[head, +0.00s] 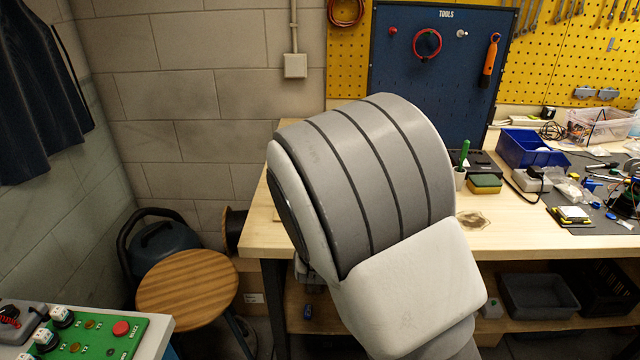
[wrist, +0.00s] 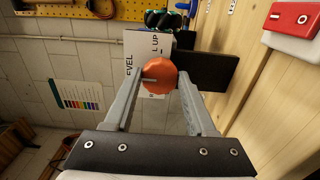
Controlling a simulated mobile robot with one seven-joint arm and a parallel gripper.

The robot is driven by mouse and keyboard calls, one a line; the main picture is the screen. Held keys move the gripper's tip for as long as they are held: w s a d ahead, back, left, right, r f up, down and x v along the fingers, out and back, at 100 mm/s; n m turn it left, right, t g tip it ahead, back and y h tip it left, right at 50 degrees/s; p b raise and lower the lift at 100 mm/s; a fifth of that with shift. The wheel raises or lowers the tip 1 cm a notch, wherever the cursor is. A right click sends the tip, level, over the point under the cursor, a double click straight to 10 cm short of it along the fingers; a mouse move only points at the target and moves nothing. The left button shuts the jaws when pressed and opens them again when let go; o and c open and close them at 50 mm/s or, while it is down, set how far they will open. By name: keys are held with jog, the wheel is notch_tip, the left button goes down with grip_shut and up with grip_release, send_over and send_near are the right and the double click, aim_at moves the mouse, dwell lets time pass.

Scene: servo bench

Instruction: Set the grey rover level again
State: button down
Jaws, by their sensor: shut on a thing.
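In the wrist view my gripper (wrist: 160,80) is shut on a round orange knob (wrist: 160,72), with one finger on each side of it. Behind the knob stands a white plate (wrist: 138,62) with black lettering, partly hidden; "LEVEL" and "UP" can be made out. A dark flat panel (wrist: 207,70) is to the right of it. Above is a black and green wheel-like part (wrist: 162,20); I cannot tell whether it belongs to the grey rover. No whole grey rover can be made out. In the head view my arm hides the gripper and the bench behind it.
A wooden workbench (head: 530,222) carries a blue bin (head: 528,150), a sponge (head: 485,184) and loose parts at right. A stool (head: 188,284) stands at left, near a green control panel (head: 95,338). In the wrist view a red and white switch box (wrist: 292,22) is at upper right.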

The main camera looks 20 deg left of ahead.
jog(key=shift+c, duration=1.1)
grip_release()
jog(key=p+v, duration=0.3)
jog(key=v, duration=1.4)
jog(key=shift+s+d+p, duration=0.15)
jog(key=shift+p, duration=0.25)
jog(key=shift+r, duration=0.1)
